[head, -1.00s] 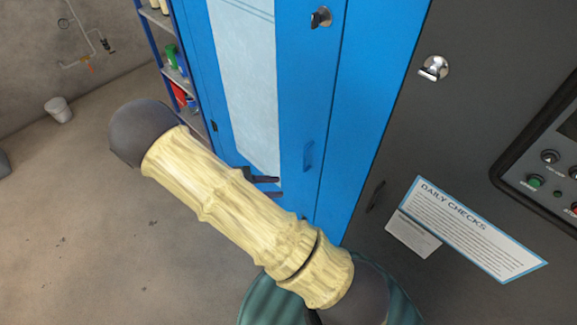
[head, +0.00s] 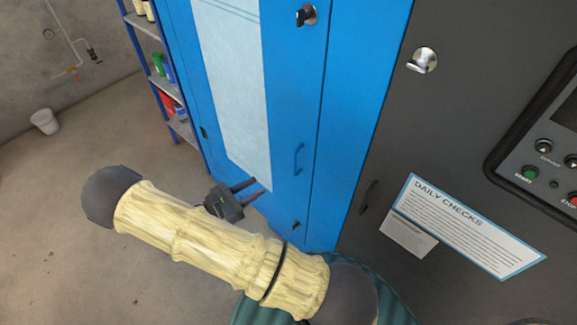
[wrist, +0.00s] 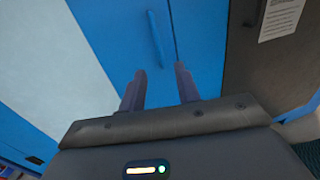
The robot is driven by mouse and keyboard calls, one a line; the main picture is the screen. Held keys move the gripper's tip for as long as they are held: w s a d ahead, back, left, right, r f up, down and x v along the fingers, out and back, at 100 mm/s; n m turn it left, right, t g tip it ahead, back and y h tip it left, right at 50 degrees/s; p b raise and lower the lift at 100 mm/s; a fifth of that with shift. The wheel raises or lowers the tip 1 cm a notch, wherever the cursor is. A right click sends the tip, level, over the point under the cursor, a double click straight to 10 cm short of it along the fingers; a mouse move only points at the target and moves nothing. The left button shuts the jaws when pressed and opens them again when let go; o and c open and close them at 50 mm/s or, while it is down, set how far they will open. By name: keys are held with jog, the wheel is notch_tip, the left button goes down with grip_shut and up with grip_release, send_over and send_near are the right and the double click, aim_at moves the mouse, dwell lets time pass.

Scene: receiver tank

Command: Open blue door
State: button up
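The blue door (head: 285,100) has a light panel down its left part and looks shut in the head view. Its blue handle (head: 298,159) is a small upright bar near the door's right edge. The handle also shows in the wrist view (wrist: 155,38), ahead of the fingers and between their lines. My gripper (head: 250,188) is in front of the door, a little below and left of the handle in the head view. In the wrist view my gripper (wrist: 160,88) has its two fingers apart with nothing between them. It does not touch the handle.
A dark grey cabinet (head: 400,140) with a daily checks sign (head: 468,224) and a control panel stands right of the door. A blue shelf unit (head: 155,72) stands at the left. A white bucket (head: 45,121) is on the open floor at far left.

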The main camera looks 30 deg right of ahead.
aim_at(294, 164)
jog(key=d, duration=0.4)
jog(key=w+d, duration=0.1)
jog(key=d, duration=0.4)
jog(key=w+d+p, duration=0.1)
jog(key=d, duration=0.3)
jog(key=shift+w+d, duration=0.1)
jog(key=shift+d, duration=0.3)
